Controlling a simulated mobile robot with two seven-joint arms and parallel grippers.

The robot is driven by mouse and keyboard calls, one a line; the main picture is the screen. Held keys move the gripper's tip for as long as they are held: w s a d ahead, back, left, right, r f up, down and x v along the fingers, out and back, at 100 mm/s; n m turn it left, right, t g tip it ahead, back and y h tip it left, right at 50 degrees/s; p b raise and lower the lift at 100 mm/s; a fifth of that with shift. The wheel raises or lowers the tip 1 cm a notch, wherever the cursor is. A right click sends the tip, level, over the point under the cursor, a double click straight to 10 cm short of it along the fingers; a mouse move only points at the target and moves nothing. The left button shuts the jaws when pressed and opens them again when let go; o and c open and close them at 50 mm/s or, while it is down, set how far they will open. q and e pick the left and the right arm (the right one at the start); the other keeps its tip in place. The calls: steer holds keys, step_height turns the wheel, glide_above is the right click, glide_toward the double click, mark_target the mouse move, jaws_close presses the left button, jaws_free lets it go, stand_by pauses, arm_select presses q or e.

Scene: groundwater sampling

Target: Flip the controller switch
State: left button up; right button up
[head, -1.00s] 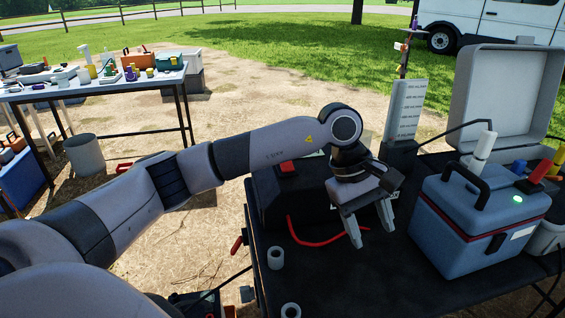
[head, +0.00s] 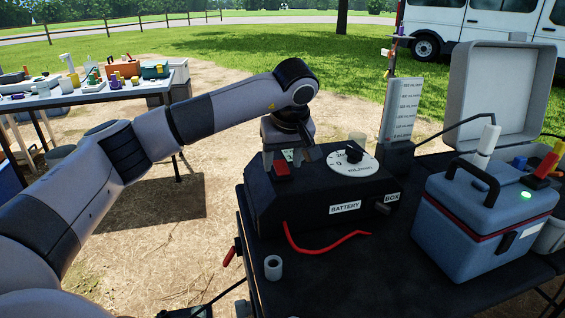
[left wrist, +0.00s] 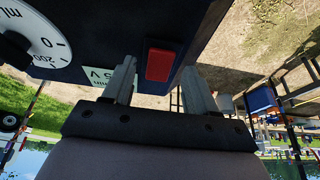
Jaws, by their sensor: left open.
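The controller is a black box (head: 285,212) with "BATTERY BOX" labels, on the dark table. A red rocker switch (head: 281,170) sits on its top at the left and also shows in the left wrist view (left wrist: 160,64). A white dial (head: 350,164) with a black knob is to its right; part of the dial shows at the left wrist view's upper left. My left gripper (head: 286,162) is open and empty above the switch. In the left wrist view its two fingers (left wrist: 159,70) stand on either side of the switch. I cannot tell whether they touch it. My right gripper is not in view.
A blue cooler (head: 480,215) with a black handle stands at the right, before an open grey case (head: 503,90). A graduated panel (head: 400,108) stands behind the box.

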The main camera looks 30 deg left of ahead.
arm_select(q)
steer(key=shift+w+a+f, duration=0.1)
steer(key=shift+a+f, duration=0.05)
steer(key=shift+f, duration=0.25)
steer(key=c, duration=1.1)
steer(key=shift+o, duration=0.2)
steer(key=shift+r+p, duration=0.15)
steer(key=shift+p, duration=0.15)
steer(key=p, duration=0.2)
steer(key=g+h+p, duration=0.1)
steer(key=p, duration=0.1)
steer(key=g+h+p, duration=0.1)
steer(key=p, duration=0.1)
steer(key=shift+w+a+r, duration=0.3)
steer(key=shift+w+a+f+g+h+p, duration=0.1)
steer(key=shift+g+h+p, duration=0.2)
steer(key=shift+h+p, duration=0.45)
steer(key=shift+f+p, duration=0.15)
steer(key=shift+p, duration=0.2)
